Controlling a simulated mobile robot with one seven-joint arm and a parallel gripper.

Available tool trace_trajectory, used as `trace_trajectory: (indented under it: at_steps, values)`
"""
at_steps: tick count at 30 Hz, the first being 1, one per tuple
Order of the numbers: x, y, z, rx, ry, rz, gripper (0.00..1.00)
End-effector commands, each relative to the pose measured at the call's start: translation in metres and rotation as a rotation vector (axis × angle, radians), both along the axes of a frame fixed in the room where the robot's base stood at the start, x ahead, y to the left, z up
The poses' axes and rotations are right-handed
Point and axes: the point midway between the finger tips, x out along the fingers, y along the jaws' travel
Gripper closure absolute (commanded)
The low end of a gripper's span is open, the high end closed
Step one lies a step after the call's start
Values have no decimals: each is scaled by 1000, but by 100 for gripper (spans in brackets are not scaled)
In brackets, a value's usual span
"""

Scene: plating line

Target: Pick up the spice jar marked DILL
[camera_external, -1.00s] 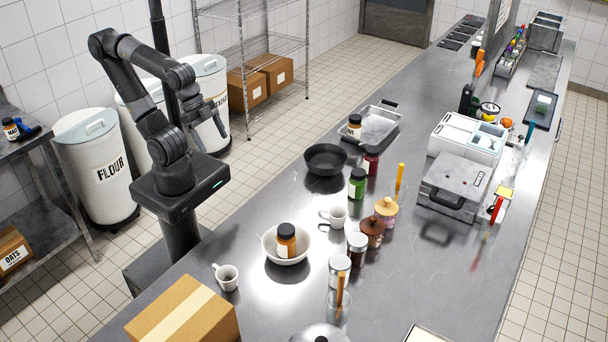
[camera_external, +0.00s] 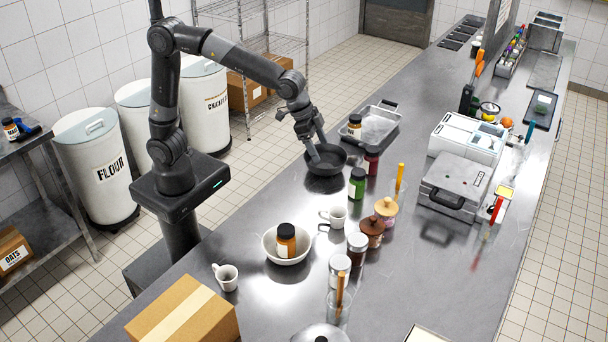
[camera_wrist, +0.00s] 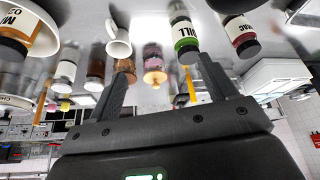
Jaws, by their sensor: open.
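A black pan (camera_external: 322,168) lies below my gripper.

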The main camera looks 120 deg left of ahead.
Motion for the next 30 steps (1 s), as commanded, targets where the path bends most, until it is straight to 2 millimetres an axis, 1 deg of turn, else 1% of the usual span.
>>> trace_trajectory:
  at_steps: [1, 3, 6, 10, 13, 17, 24, 30]
  values:
    - [14, 14, -12, -3, 9, 20, 23]
    - [31, 32, -24, -4, 13, 42, 23]
    - [49, 52, -40, -6, 18, 68, 23]
    - [63, 70, -54, -7, 21, 89, 23]
    - [68, 76, -59, -7, 21, 95, 23]
    - [72, 78, -70, -7, 24, 97, 23]
    - [84, 83, -104, -7, 25, 96, 23]
    - [89, 84, -118, -6, 23, 96, 23]
